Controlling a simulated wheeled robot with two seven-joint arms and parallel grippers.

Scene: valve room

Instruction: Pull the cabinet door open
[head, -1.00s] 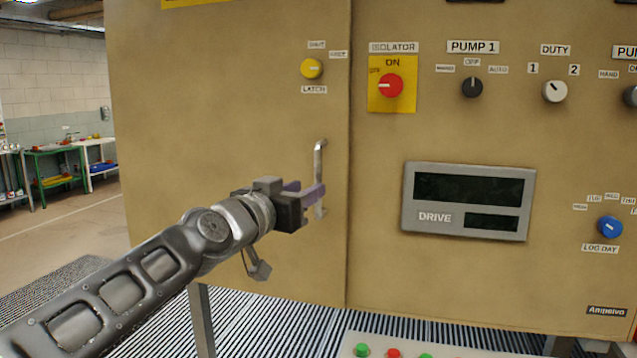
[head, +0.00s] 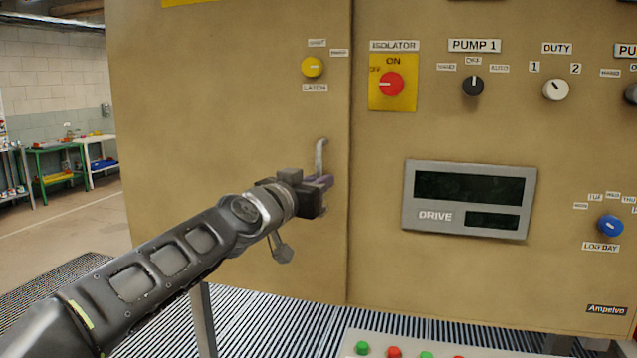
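The tan cabinet door (head: 220,110) is closed, with its right edge flush along the dark seam beside the control panel. Its upright metal bar handle (head: 320,155) is near that edge; the lower part is largely hidden by my gripper. My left gripper (head: 321,181) is at the handle, its purple fingers overlapping the bar. Whether they are closed on it I cannot tell. The yellow latch knob (head: 312,67) is above the handle on the door. My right gripper is not in view.
Right of the seam is a fixed panel with a red isolator switch (head: 391,84), several knobs and a drive display (head: 469,201). A console with coloured buttons (head: 395,351) is low in front. Open floor and a green bench (head: 57,163) are at the left.

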